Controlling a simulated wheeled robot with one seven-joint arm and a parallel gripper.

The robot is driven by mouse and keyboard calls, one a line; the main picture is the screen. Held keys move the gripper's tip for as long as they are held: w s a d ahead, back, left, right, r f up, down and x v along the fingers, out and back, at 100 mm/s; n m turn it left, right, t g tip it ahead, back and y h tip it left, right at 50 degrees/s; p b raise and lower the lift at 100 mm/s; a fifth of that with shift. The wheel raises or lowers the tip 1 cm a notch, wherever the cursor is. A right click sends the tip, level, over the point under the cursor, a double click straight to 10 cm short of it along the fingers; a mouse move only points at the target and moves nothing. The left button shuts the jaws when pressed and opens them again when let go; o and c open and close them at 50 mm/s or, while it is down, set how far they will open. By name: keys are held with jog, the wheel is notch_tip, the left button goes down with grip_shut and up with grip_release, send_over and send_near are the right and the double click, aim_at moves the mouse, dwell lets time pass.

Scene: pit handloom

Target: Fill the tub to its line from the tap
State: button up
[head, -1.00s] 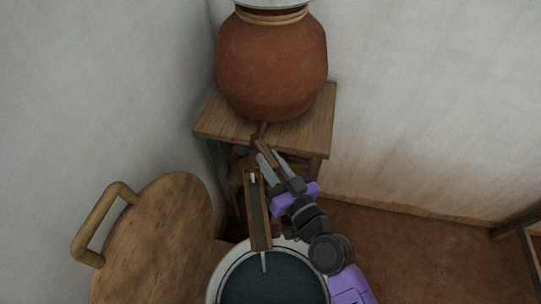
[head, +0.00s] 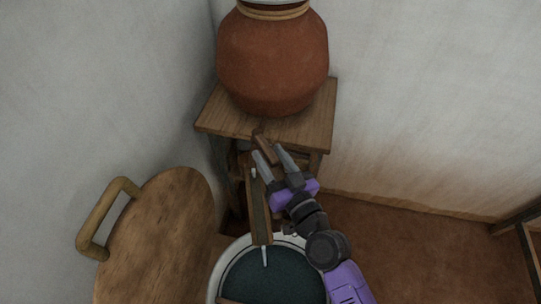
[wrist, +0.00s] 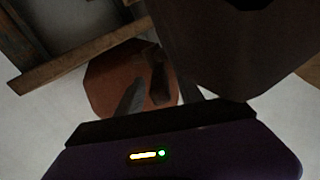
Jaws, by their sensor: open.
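The tub (head: 214,283) stands at the bottom of the head view with a white rim, a dark line around its inside and dark water (head: 272,280) in it. I cannot tell exactly how the water sits against the line. A thin pale stream (head: 265,257) falls from the wooden spout (head: 259,212) into the tub. The tap's brown wooden handle (head: 265,142) is below the clay pot (head: 272,62). My gripper (head: 267,150) is open at the handle, fingers spread; contact is unclear. The handle also shows between the fingers in the wrist view (wrist: 158,76).
The pot stands on a wooden stand (head: 312,112) in the wall corner. A round wooden lid (head: 160,235) with a curved handle (head: 98,222) is left of the tub. Bare brown floor (head: 420,245) lies to the right.

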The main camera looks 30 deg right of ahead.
jog(key=s+b, duration=0.3)
jog(key=s, duration=0.4)
jog(key=shift+s, duration=0.4)
jog(key=shift+a, duration=0.1)
dwell(6.8)
